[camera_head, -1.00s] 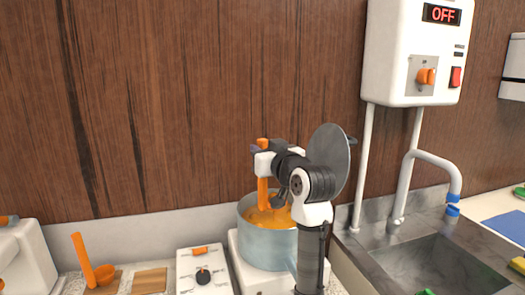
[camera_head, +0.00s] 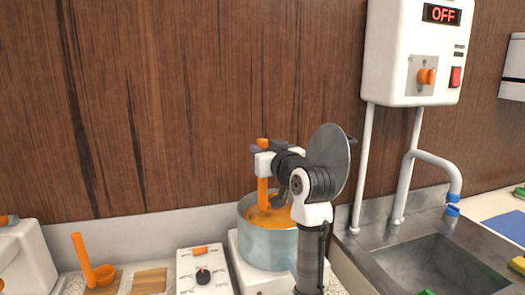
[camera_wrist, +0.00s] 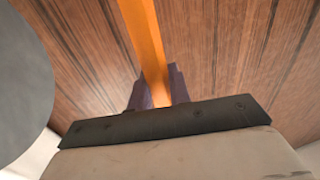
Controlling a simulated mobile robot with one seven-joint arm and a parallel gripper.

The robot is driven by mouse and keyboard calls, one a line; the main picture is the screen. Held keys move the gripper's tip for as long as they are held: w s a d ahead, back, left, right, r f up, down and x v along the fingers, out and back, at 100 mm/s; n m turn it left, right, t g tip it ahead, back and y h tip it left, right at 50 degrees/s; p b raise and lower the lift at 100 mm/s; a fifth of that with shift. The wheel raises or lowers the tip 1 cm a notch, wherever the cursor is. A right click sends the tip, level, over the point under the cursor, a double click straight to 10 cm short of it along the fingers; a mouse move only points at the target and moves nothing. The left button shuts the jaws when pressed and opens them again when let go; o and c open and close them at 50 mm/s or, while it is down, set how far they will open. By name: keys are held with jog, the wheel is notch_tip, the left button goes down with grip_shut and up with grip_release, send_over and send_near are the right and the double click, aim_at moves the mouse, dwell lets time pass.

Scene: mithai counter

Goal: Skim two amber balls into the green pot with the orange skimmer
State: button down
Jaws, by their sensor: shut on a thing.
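My gripper (camera_head: 263,160) is shut on the upright handle of the orange skimmer (camera_head: 262,187), above a light blue-grey pot (camera_head: 268,244). The skimmer's lower end goes down into the orange contents of this pot, so its head is hidden. The wrist view shows the orange handle (camera_wrist: 145,45) between the dark fingers (camera_wrist: 157,90). I cannot make out separate amber balls in the pot. No green pot is clearly in view.
An orange ladle (camera_head: 104,274) stands at the left by wooden boards (camera_head: 149,281). A white control panel (camera_head: 203,272) with a black knob is left of the pot. A steel sink (camera_head: 440,265) and tap (camera_head: 405,180) are at the right. A wall box (camera_head: 410,55) reads OFF.

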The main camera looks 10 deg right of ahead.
jog(key=shift+r, duration=2.05)
